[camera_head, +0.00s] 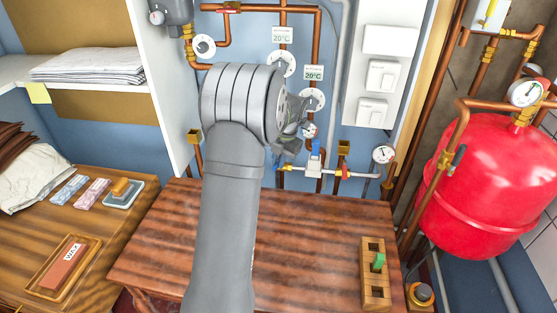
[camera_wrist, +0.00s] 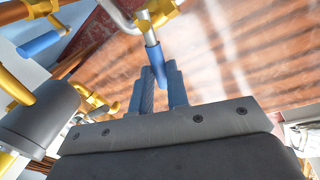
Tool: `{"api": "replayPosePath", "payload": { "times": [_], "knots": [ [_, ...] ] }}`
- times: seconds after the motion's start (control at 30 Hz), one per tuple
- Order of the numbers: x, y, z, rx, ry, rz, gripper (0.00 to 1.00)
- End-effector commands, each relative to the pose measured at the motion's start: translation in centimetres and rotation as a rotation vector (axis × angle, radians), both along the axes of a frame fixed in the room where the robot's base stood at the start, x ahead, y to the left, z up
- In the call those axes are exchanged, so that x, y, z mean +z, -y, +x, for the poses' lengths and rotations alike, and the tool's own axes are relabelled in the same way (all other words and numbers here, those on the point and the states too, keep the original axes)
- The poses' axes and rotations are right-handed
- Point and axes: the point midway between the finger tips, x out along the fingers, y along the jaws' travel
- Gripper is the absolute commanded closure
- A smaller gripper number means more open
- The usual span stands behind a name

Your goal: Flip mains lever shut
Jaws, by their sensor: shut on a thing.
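A lever with a blue grip and a metal stem (camera_wrist: 151,40) comes from a brass valve (camera_wrist: 157,14) in the wrist view. The end of its blue grip lies between the two blue-grey fingers of my gripper (camera_wrist: 161,78), which is shut on it. In the head view my gripper (camera_head: 284,155) is at the pipework on the back wall, partly hidden by my own wrist. A blue lever (camera_head: 316,150) stands upright on the pale horizontal pipe just right of it. Another blue-gripped lever (camera_wrist: 42,45) shows at the left of the wrist view. No label tells which is the mains lever.
Copper pipes and gauges (camera_head: 383,154) crowd the wall around my gripper. The wooden tabletop (camera_head: 300,250) below is mostly clear, with a slotted wooden block (camera_head: 370,292) at its right. A red tank (camera_head: 480,185) stands at the right.

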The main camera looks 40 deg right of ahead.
Motion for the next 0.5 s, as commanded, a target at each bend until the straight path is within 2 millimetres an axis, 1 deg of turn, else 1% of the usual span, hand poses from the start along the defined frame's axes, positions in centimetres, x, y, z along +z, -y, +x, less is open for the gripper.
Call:
{"api": "replayPosePath", "payload": {
  "times": [0.13, 0.17, 0.23, 0.27, 0.5],
  "knots": [
    [0.10, 0.06, 0.03, -0.001, 0.002, -0.002, 1.00],
    [0.09, 0.06, 0.03, -0.001, 0.002, -0.002, 0.79],
    [0.08, 0.05, 0.03, -0.001, 0.002, -0.001, 0.66],
    [0.07, 0.05, 0.03, -0.001, 0.001, -0.002, 0.63],
    [0.05, 0.03, 0.01, -0.001, 0.000, -0.001, 0.63]
  ]
}}
